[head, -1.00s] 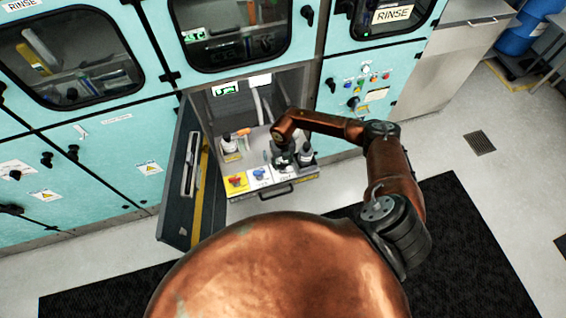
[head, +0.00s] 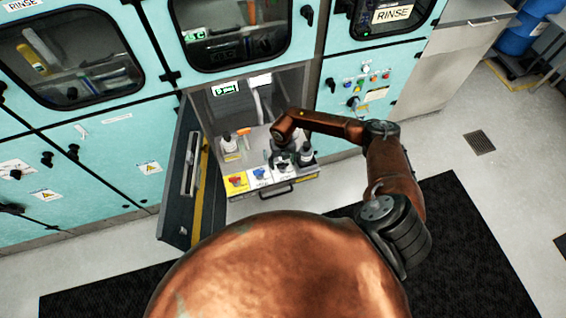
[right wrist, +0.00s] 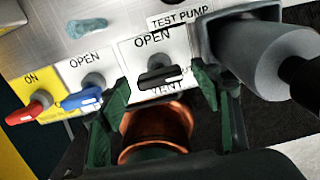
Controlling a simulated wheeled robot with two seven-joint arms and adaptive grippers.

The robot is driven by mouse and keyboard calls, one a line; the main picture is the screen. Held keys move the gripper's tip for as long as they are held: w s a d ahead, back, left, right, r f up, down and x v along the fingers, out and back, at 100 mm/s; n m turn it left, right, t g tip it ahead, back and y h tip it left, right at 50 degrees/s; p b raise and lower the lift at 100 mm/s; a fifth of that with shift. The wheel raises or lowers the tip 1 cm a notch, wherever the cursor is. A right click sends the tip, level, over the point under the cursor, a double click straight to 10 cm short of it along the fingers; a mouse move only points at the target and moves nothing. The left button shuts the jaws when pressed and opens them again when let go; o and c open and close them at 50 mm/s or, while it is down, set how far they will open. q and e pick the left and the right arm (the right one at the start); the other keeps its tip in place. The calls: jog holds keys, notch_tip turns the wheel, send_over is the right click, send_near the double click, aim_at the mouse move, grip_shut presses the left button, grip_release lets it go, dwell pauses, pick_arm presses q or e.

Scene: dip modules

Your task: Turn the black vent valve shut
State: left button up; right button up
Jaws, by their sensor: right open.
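The black vent valve (right wrist: 160,79) shows in the right wrist view on a white plate marked OPEN above and VENT below. Its handle lies roughly crosswise in that view. My right gripper (right wrist: 165,92) is open, with one green finger to each side of the handle. I cannot tell whether either finger touches it. In the head view my right gripper (head: 283,155) is over the front right of the pulled-out tray, partly covering the vent valve. My left gripper is not in view.
A blue valve (right wrist: 80,101) and a red valve (right wrist: 28,110) sit left of the vent plate. A dark bottle (head: 305,155) stands close right of my gripper; a grey cylinder (right wrist: 265,60) is close in the wrist view. An open door (head: 185,175) stands left of the tray.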

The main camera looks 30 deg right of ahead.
aim_at(283, 164)
notch_tip(283, 164, up, 12)
dwell(0.6)
dwell(0.4)
